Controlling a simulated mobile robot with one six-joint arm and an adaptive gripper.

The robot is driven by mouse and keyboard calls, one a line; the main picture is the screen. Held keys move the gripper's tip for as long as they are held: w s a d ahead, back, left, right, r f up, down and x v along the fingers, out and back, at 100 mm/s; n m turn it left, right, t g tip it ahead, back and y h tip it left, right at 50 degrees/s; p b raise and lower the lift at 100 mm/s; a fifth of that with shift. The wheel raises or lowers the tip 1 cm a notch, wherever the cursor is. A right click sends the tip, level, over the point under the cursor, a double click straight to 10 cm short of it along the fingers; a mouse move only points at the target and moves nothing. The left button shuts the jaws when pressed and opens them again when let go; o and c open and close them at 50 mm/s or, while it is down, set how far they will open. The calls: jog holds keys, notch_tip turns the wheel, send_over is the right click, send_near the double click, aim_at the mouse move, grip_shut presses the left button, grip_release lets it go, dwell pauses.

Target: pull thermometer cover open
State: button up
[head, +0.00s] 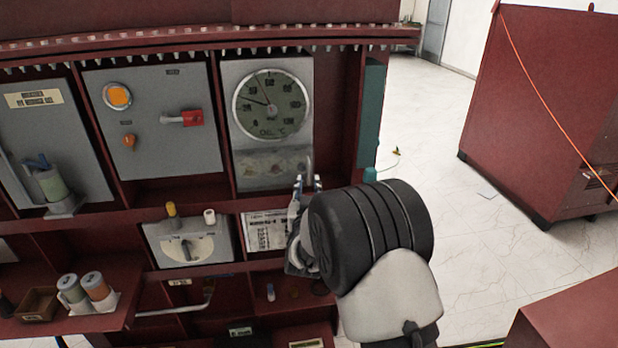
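The thermometer is a round dial with a dark face and pale rim, set in a grey rectangular panel (243,166) at the upper middle of the head view. A cloudy, reflective strip lies below the dial on this panel. The cover cannot be told apart from the panel, and it looks closed. My gripper (308,181) is just below the panel's lower right corner, pointing up. Its two fingertips stand apart with nothing between them. Whether they touch the panel cannot be told.
Left of the thermometer is a grey panel with an orange lamp (117,96) and a red handle (193,118). Below are a switch box (187,247) and a shelf holding two cylinders (97,287). A red cabinet (550,110) stands right, across open pale floor (440,190).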

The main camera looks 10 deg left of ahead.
aim_at(309, 173)
jog(key=w, duration=0.6)
jog(key=shift+w+a+b, duration=0.25)
jog(key=shift+b, duration=0.1)
jog(key=shift+c, duration=0.5)
grip_shut()
